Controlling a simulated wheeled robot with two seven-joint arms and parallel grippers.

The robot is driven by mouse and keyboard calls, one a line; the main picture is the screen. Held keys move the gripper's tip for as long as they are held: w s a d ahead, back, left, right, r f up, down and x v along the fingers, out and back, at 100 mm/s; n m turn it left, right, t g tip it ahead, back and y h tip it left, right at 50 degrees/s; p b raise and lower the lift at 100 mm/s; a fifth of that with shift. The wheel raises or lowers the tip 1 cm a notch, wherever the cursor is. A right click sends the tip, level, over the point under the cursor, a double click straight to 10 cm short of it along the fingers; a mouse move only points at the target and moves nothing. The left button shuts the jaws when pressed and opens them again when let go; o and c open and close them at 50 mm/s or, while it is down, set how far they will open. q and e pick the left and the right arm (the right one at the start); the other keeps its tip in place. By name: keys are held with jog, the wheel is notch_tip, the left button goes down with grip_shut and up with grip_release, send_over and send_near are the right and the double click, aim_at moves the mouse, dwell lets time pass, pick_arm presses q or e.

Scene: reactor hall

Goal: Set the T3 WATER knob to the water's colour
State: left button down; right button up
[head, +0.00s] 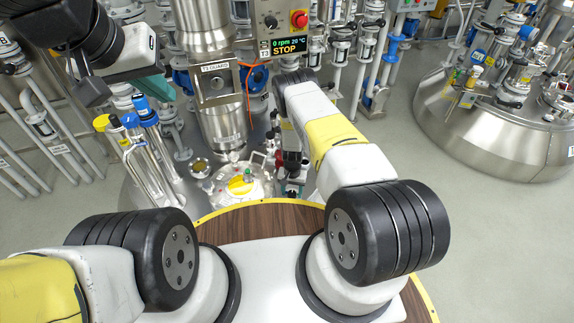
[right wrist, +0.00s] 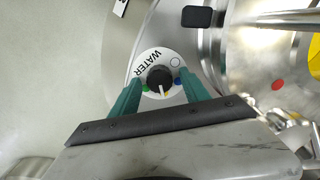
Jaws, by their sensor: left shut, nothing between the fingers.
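The WATER knob (right wrist: 160,78) is black with a pale pointer, which points down in the right wrist view. Its white dial (right wrist: 153,62) reads WATER and carries a green mark at left, a blue mark at right and a pale ring at upper right. A yellowish mark seems to lie by the pointer tip. My right gripper (right wrist: 162,92) is open, its teal fingers on either side of the dial, apart from the knob. My left gripper (head: 150,88) is shut and empty at upper left in the head view. I cannot clearly make out the water or its colour.
A steel vessel lid with a yellow disc (head: 240,186) lies ahead, below the agitator column (head: 222,125). The display (head: 284,46) reads 0 rpm, 20 °C, STOP. Tubes with blue and yellow caps (head: 140,135) stand at left. Another steel vessel (head: 500,140) is at right, with clear floor before it.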

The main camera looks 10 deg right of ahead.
aim_at(292, 193)
notch_tip(292, 193, up, 8)
jog(key=shift+f, duration=0.15)
dwell(0.6)
